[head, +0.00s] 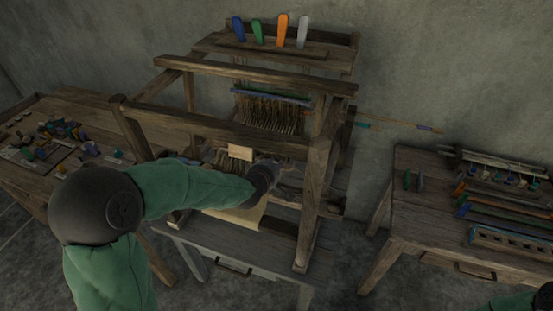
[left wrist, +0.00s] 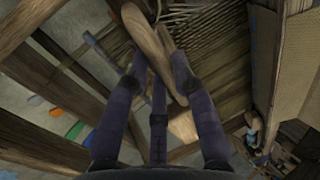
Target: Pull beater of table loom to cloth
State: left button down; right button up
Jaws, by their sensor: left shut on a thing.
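The wooden table loom (head: 240,110) stands in the middle of the head view. Beige cloth (head: 238,215) hangs at its front, and a small pale piece (head: 240,152) shows higher up. My left gripper (head: 284,166) reaches inside the frame under the front top rail. In the left wrist view its fingers (left wrist: 160,64) are shut on a brown wooden bar (left wrist: 148,38), which looks like the beater. The bar runs between the fingers, close to the warp threads (left wrist: 205,40). My forearm hides part of the beater and cloth in the head view. My right gripper is not in view.
Loom posts (head: 318,165) and rails (head: 215,128) stand close around my left arm. Four coloured handles (head: 282,30) stand on top. A left table (head: 85,165) holds small coloured items; a right table (head: 420,215) holds sticks and tools.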

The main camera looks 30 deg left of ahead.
pick_arm(q)
jog(key=shift+s+d, duration=0.1)
jog(key=shift+s, duration=0.25)
jog(key=c, duration=1.4)
grip_release()
jog(key=o, duration=0.3)
jog(key=shift+s+r, duration=0.2)
jog(key=shift+s, duration=0.15)
jog(key=shift+o, duration=0.2)
jog(key=v, duration=1.2)
jog(key=shift+s, duration=0.15)
